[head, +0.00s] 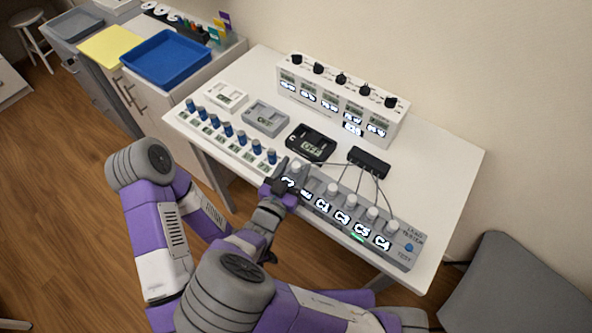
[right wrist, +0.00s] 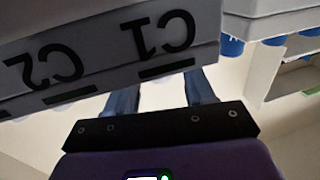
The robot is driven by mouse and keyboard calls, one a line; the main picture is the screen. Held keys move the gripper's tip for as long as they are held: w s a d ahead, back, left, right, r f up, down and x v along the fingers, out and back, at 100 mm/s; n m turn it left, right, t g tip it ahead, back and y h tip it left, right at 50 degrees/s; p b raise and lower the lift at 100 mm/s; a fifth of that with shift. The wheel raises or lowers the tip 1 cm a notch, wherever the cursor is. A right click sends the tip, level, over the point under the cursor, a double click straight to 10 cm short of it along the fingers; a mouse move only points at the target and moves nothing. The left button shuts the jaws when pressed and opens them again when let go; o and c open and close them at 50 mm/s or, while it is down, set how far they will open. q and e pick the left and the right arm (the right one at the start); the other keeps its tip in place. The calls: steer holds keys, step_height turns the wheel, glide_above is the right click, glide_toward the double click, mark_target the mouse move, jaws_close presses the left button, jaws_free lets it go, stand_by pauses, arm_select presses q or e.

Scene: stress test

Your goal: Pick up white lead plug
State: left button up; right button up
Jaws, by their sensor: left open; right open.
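The grey lead tester (head: 345,213) lies along the table's front edge, with a row of white plugs (head: 332,188) above lit labels. Another white plug (head: 295,166) sits at its left end, by my right gripper (head: 287,178). Thin dark leads run from a black block (head: 368,162) towards the plugs; which lead ends where is hard to tell. In the right wrist view my right gripper (right wrist: 161,95) is open, its fingers partly hidden under the tester's face (right wrist: 100,60) near label C1. No plug shows between them. My left gripper (head: 266,256) is lower, mostly hidden by my arms.
A black display unit (head: 311,143) and a strip of blue knobs (head: 228,130) are close left of the tester. A white box with black knobs (head: 340,98) stands behind. A blue tray (head: 166,58) is on the left cabinet. The table's right side is clear.

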steer(key=shift+x, duration=0.75)
jaws_close()
